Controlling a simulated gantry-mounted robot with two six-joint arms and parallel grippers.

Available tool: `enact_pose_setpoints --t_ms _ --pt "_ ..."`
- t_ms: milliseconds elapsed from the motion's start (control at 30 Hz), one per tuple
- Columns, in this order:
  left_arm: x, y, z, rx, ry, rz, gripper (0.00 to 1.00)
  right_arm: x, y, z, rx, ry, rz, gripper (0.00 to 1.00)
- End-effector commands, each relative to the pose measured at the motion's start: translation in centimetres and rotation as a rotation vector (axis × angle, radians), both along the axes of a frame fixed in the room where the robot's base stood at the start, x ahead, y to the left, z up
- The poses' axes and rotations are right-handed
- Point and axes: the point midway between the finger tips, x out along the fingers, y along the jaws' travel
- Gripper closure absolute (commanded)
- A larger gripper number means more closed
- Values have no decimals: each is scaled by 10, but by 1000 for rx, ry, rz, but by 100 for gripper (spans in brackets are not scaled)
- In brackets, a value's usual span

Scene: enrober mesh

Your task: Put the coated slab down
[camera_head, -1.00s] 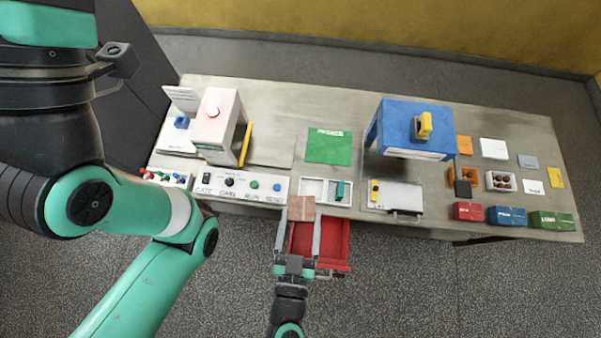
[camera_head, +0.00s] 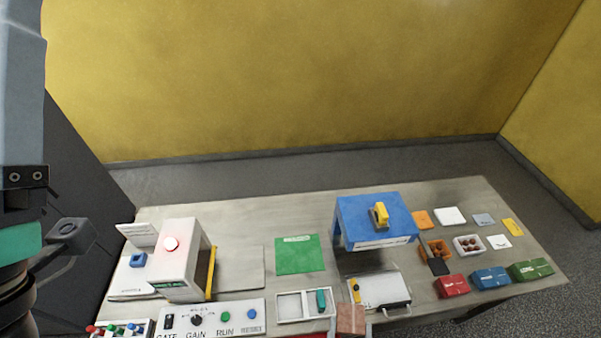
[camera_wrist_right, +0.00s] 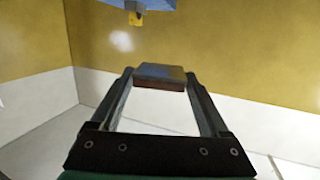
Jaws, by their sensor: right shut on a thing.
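The coated slab (camera_head: 350,318) is a reddish-brown block at the bottom edge of the head view. My right gripper (camera_wrist_right: 160,84) is shut on it, one finger at each side. In the right wrist view the slab (camera_wrist_right: 160,72) spans the fingertips, its top dark grey and its near face brown. In the head view the slab shows in front of the gap between a white two-part tray (camera_head: 288,306) and a pale plate (camera_head: 385,289). Its height above the table cannot be told.
A green mat (camera_head: 300,256) lies mid-table. A blue stand (camera_head: 365,215) with a yellow part is behind the plate. A white machine (camera_head: 185,255) and a button panel (camera_head: 225,320) are left. Small boxes, including a red one (camera_head: 453,286), crowd the right end.

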Motion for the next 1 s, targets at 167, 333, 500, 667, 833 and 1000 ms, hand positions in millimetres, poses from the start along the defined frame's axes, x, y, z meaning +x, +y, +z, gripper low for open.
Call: enact_pose_setpoints --t_ms 167,333,500,667,833,1000 --pt "0 0 0 0 0 0 0 -1 -76 10 0 -2 -148 99" --pt "0 0 0 0 0 0 0 -8 -112 27 1 -3 -191 99" --pt "0 0 0 0 0 0 0 -7 -104 44 1 -4 -137 99" --pt "0 0 0 0 0 0 0 -5 -98 47 0 -2 -102 99" --pt "0 0 0 0 0 0 0 -5 -97 47 -1 -2 -101 99" --pt "0 0 0 0 0 0 0 -5 -97 47 0 -2 -101 99"
